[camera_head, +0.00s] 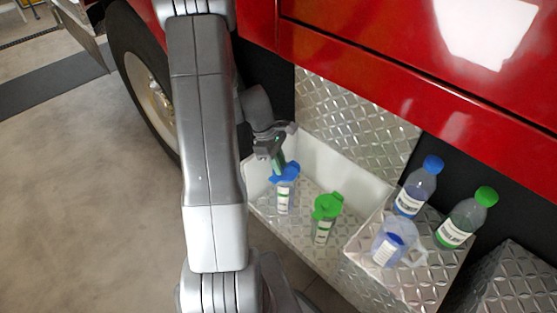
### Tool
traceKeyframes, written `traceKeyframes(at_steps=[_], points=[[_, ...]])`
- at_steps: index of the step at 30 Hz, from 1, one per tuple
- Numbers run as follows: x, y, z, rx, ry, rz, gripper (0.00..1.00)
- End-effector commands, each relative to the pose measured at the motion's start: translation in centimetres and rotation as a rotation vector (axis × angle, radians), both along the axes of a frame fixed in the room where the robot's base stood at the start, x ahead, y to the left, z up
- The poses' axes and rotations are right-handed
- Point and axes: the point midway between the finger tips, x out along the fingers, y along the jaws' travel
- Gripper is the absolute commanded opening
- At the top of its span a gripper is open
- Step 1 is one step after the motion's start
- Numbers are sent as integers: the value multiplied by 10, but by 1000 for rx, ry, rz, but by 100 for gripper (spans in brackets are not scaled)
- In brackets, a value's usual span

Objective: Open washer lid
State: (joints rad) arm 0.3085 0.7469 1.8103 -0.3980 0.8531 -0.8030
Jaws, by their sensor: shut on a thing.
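Two slim containers stand in a white-walled tray (345,160) on the bumper. The left one (284,199) has a blue lid (290,173), and the right one (322,232) has a green lid (328,206). No readable label shows which is the washer. My gripper (278,165) reaches down over the left container and is shut on the blue lid at its top edge. The fingers hide part of this lid, so I cannot tell whether it is raised. The green lid stands apart from my gripper.
On the diamond-plate step (422,272) to the right stand a blue-capped bottle (415,188), a green-capped bottle (467,217) and a clear jug (393,243) with blue inside. The red truck body (440,90) hangs over the back. A wheel (145,90) is at left, beside open floor.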

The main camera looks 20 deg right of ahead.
Motion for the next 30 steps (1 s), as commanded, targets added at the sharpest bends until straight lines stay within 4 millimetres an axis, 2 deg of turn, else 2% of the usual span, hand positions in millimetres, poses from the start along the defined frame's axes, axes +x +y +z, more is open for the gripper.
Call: traceKeyframes(at_steps=[1,7,21,30], points=[[0,-2,8,19,9,-4,0],[3,-7,15,113,47,-5,0],[9,-21,23,339,139,-3,0],[11,-26,25,425,175,-1,0]])
